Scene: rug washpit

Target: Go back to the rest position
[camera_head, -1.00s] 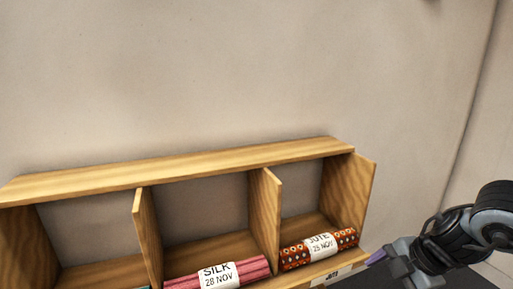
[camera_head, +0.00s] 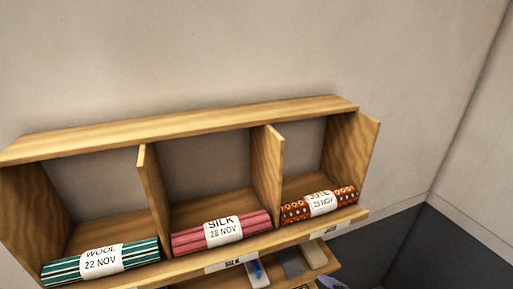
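Neither of my grippers can be made out in the head view. The wooden shelf (camera_head: 205,133) has three compartments, each with a rolled rug in it. The left one holds a green striped roll (camera_head: 140,255) labelled WOOL 22 NOV. The middle one holds a pink roll (camera_head: 255,224) labelled SILK 28 NOV. The right one holds an orange patterned roll (camera_head: 296,212) labelled JUTE 25 NOV.
A lower wooden shelf (camera_head: 325,268) carries a blue-and-white item (camera_head: 257,274), a dark grey block (camera_head: 291,263) and a pale block (camera_head: 314,255). A small purplish shape at the bottom edge is too cut off to identify. Walls stand behind and right.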

